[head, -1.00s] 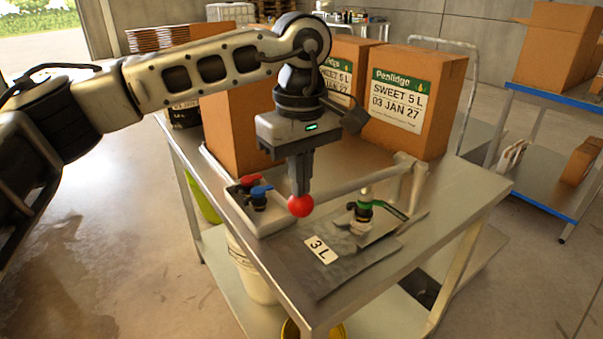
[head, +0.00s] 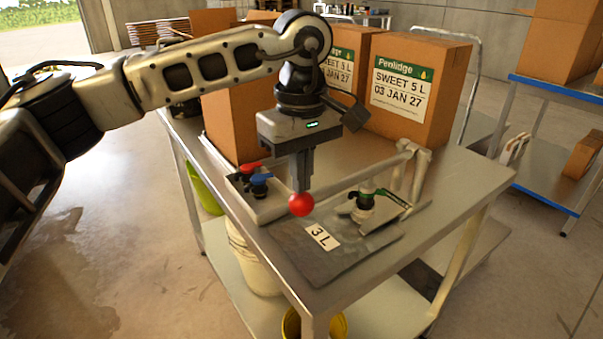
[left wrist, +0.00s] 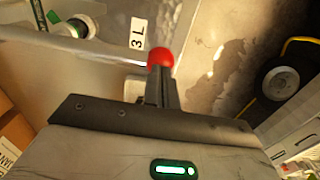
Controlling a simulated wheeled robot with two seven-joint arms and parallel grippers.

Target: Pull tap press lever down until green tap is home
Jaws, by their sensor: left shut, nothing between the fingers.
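The tap press lever (head: 345,185) is a long grey bar running from its pivot post at the bench's right rear to a red ball knob (head: 301,204). It slopes slightly down toward the knob. My left gripper (head: 300,183) points down, shut and empty, with its fingertips at the top of the knob; they appear to touch it. The knob also shows beyond the fingertips in the left wrist view (left wrist: 161,58). The green tap (head: 368,193) stands upright on a pale neck at the grey pouch marked 3 L (head: 345,253), under the bar. Whether it is fully seated I cannot tell. My right gripper is out of view.
A tray (head: 262,208) with red and blue taps sits left of the knob. Cartons (head: 418,95) stand along the back of the steel bench. A white bucket (head: 250,262) and a yellow one (head: 293,322) are below. A blue-edged cart (head: 540,195) stands to the right.

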